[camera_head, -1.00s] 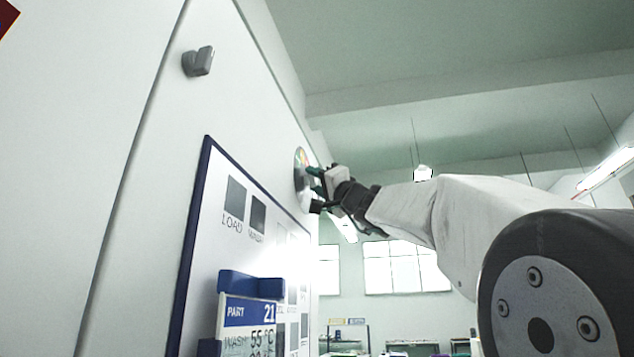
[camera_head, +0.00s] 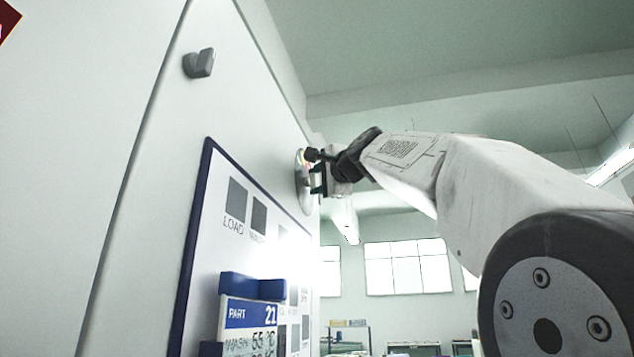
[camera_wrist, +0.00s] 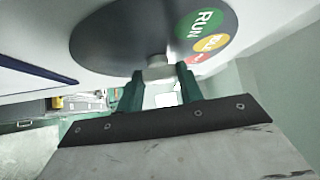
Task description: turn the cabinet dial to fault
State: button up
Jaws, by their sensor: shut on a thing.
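The cabinet dial (camera_head: 302,184) is on the white cabinet face, seen nearly edge-on in the head view. In the wrist view its round grey plate (camera_wrist: 115,40) carries a green RUN label (camera_wrist: 201,22), a yellow label (camera_wrist: 210,42) whose word is hard to read, and part of a red label (camera_wrist: 195,58). A pale knob (camera_wrist: 158,62) stands out from the plate. My gripper (camera_head: 314,178) is at the dial, its green fingers shut on the knob. The fingers cover part of the knob, and I cannot tell which label it points to.
A blue-edged board (camera_head: 205,215) with grey squares and a LOAD label is on the cabinet below the dial. A blue holder with a PART 21 card (camera_head: 250,313) sticks out from it. A grey latch (camera_head: 199,63) is at upper left.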

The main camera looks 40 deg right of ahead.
jog(key=m+g, duration=0.4)
jog(key=shift+r, duration=0.2)
jog(key=shift+m+y, duration=0.3)
dwell(0.3)
jog(key=o, duration=1)
jog(key=shift+a, duration=0.1)
jog(key=v, duration=0.7)
jog(key=shift+s+r, duration=0.25)
jog(key=shift+s, duration=0.05)
